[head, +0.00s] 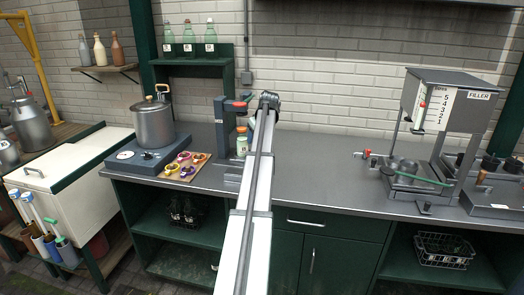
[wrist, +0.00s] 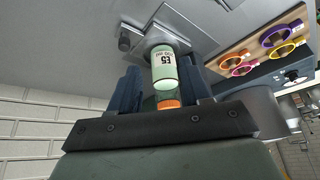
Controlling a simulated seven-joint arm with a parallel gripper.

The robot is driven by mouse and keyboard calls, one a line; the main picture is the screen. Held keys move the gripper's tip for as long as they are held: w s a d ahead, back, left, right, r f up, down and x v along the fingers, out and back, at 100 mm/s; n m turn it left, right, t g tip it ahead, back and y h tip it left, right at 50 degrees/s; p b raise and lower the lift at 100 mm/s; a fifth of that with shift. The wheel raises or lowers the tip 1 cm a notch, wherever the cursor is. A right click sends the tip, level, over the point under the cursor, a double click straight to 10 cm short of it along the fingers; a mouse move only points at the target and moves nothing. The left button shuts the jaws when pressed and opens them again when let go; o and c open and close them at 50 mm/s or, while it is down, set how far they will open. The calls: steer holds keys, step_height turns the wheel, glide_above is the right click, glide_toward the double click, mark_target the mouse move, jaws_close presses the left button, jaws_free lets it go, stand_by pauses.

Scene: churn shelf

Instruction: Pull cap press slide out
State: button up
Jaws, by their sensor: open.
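The cap press is a dark upright (head: 221,128) with a red-tipped arm at the top, in the head view. Beside it stands a pale green bottle (head: 242,146) with an orange top. The wrist view, turned upside down, shows the labelled bottle (wrist: 164,68) at a grey metal slide plate (wrist: 158,38) with a dark round knob (wrist: 124,44). My gripper (head: 268,104) is above and right of the bottle in the head view. In the wrist view its open fingers (wrist: 164,78) frame the bottle; I cannot tell whether they touch it. The arm hides part of the press area.
A board with coloured rings (head: 182,167) and a scale bearing a metal pot (head: 153,124) are left of the press. Green bottles (head: 189,38) stand on a shelf behind. The counter right of my arm (head: 320,165) is clear up to the filler (head: 445,110).

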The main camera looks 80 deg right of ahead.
steer(key=s+d+r, duration=0.2)
steer(key=s+d, duration=0.3)
steer(key=shift+g, duration=0.4)
steer(key=x, duration=1.3)
steer(key=shift+w+a+f, duration=0.15)
steer(key=shift+w+a, duration=0.05)
steer(key=shift+w, duration=0.2)
jaws_close()
